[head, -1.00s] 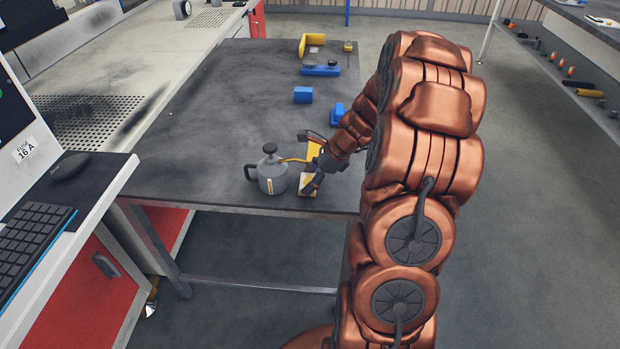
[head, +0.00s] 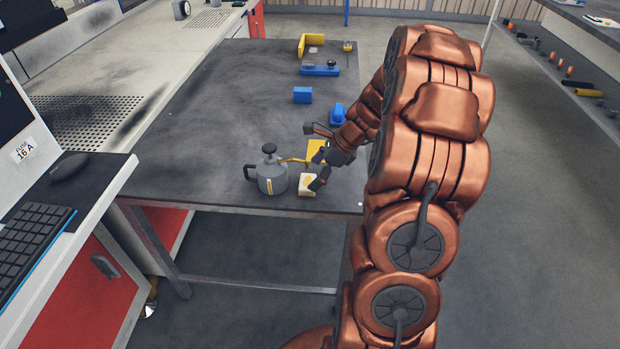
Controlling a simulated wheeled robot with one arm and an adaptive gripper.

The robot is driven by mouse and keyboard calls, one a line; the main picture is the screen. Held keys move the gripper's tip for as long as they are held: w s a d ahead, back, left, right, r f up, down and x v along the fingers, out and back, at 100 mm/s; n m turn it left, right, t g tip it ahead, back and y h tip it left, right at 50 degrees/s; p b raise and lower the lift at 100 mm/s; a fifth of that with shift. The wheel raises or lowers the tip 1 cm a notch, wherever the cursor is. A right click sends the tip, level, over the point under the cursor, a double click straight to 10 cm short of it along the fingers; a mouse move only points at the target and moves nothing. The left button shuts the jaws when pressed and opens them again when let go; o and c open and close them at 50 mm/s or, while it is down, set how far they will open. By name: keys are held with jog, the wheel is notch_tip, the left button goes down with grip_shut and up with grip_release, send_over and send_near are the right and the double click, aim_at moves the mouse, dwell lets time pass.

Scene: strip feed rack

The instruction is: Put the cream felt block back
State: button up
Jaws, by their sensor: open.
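The cream felt block (head: 307,185) sits on the dark table near its front edge, just right of a grey oil can. My gripper (head: 319,172) is open, just above and to the right of the block. One dark finger shows beside the block's right side, and the block is not between closed fingers. A yellow piece (head: 316,150) lies behind the block, partly hidden by my gripper.
The grey oil can (head: 272,176) with a yellow spout stands close left of the block. Blue blocks (head: 302,95), a blue tool (head: 320,71) and a yellow angled piece (head: 303,45) lie farther back. The table's left half is clear.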

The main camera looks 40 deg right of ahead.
jog(key=v, duration=0.9)
jog(key=s+a+r+n+g, duration=0.15)
jog(key=s+a+n, duration=0.35)
jog(key=a, duration=0.5)
jog(key=s+a+r+n+g, duration=0.1)
jog(key=s+a+n+g, duration=0.2)
jog(key=a+n, duration=0.55)
jog(key=s+a+n+g+h, duration=0.1)
jog(key=s+a+n+h, duration=0.1)
jog(key=s+n, duration=0.4)
jog(key=s+a+n+g+h, duration=0.1)
jog(key=s+a+n+h, duration=0.2)
jog(key=s, duration=0.9)
jog(key=a+n, duration=0.2)
jog(key=n, duration=0.1)
jog(key=shift+s+a+f+n, duration=0.25)
jog(key=shift+s+f+n, duration=0.05)
jog(key=shift+f+n, duration=0.05)
notch_tip(320, 180, up, 13)
jog(key=p, duration=1.2)
jog(key=shift+w+f, duration=0.15)
jog(key=shift+w, duration=0.15)
